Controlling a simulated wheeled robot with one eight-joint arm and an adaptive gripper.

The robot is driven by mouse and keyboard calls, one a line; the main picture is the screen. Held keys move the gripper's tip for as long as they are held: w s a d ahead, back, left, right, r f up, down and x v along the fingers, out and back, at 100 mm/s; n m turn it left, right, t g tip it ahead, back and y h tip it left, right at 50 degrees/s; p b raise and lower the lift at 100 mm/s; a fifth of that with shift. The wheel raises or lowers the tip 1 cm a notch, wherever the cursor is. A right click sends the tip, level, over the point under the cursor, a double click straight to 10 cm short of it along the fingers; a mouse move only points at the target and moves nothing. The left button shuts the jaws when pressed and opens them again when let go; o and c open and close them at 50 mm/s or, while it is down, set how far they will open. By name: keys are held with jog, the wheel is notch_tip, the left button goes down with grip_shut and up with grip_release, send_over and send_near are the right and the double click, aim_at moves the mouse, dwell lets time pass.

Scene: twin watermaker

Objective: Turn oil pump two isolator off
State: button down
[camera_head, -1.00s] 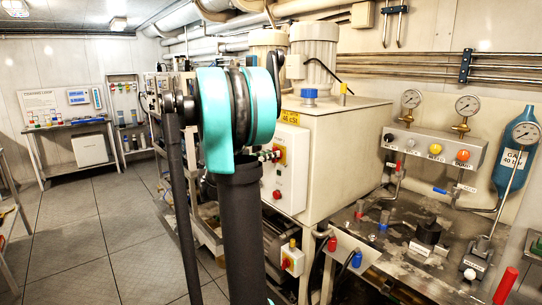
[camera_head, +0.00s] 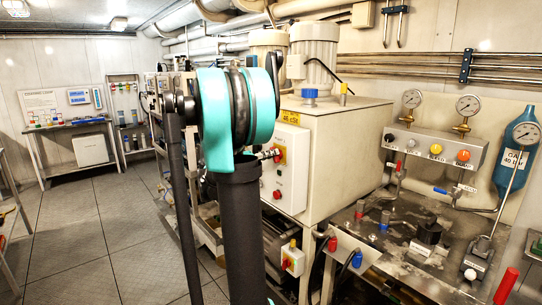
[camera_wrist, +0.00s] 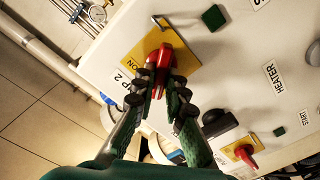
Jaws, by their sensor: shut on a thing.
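The isolator is a red handle (camera_wrist: 163,58) on a yellow plate (camera_wrist: 135,45) on a pale panel. Part of a label ending in "P 2" (camera_wrist: 127,88) shows beside it, and "ON" is on the plate. My gripper (camera_wrist: 163,88) is shut on the red handle, with a dark finger at each side. The handle points roughly up and down in the wrist view. In the head view, a red and yellow switch (camera_head: 281,154) sits on the pale control box (camera_head: 292,195); my arm partly hides it and most of my gripper.
A second red handle (camera_wrist: 245,155) on a yellow plate, a black knob (camera_wrist: 218,122) and a "HEATER" label (camera_wrist: 272,78) are near the gripper. A green block (camera_wrist: 213,17) is above. A red button (camera_head: 277,194) is on the control box. Open floor (camera_head: 70,235) lies left.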

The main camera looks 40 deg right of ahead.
jog(key=n, duration=1.1)
jog(key=shift+w+f, duration=0.2)
jog(key=shift+f, duration=0.2)
jog(key=c, duration=1.6)
grip_release()
jog(key=shift+o, duration=0.2)
jog(key=a, duration=1.2)
jog(key=shift+s, duration=0.45)
